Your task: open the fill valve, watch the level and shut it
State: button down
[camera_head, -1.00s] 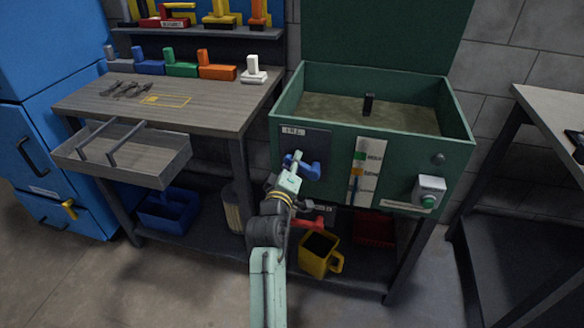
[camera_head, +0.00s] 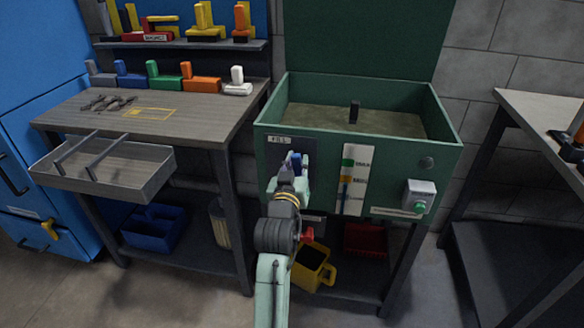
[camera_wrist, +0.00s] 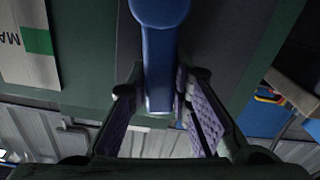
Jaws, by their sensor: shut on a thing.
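The blue fill valve lever (camera_head: 296,161) is on the dark FILL plate (camera_head: 280,151) at the front left of the green tank (camera_head: 440,150). It looks upright in the head view. My gripper (camera_head: 290,180) is at the lever and partly hides it. In the wrist view the lever (camera_wrist: 160,65) runs between the fingers of my gripper (camera_wrist: 160,100), which is shut on it. The white level gauge (camera_head: 360,165) right of the valve has a green MAX mark, an orange mark below it and a thin blue column. The exact level is too small to read.
A grey box with a green button (camera_head: 419,197) is on the tank's right front. A red handle (camera_head: 308,235) and a yellow jug (camera_head: 313,265) are below the tank. A workbench (camera_head: 190,125) with an open drawer (camera_head: 105,165) stands left, another table (camera_head: 540,110) right.

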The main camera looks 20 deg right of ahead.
jog(key=shift+s+d+m+b, duration=0.3)
jog(key=shift+d+m, duration=0.15)
jog(key=shift+m, duration=0.55)
jog(key=c, duration=1.4)
grip_release()
jog(key=shift+c, duration=0.2)
jog(key=shift+s, duration=0.1)
jog(key=v, duration=1.2)
